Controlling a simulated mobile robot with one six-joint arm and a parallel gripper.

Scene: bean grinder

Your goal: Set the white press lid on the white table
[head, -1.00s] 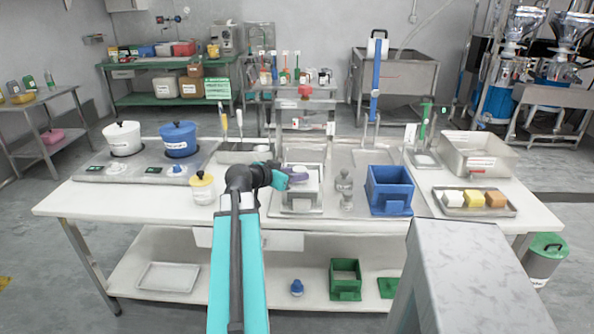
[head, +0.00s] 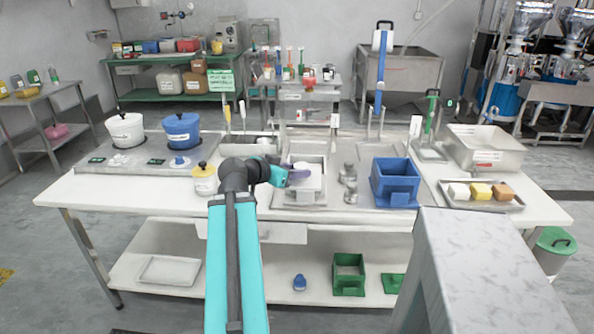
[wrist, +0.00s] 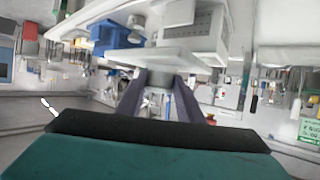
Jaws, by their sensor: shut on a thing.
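My gripper (head: 299,176) is shut at the white press, above the front middle of the white table (head: 140,192). The white press lid (head: 311,180) shows as a pale block beside the fingertips, partly hidden by them. In the wrist view, the two dark purple fingers close on a grey round part (wrist: 160,78), which looks like the lid's knob. The white press box (head: 303,195) is around and below the fingertips; I cannot tell whether the lid touches it. The white table's surface is bare in front of the cooking pots.
A blue press box (head: 395,183) and grey metal pieces (head: 350,181) stand right of my gripper. A tray with blocks (head: 482,195) is far right. The table's left front is clear.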

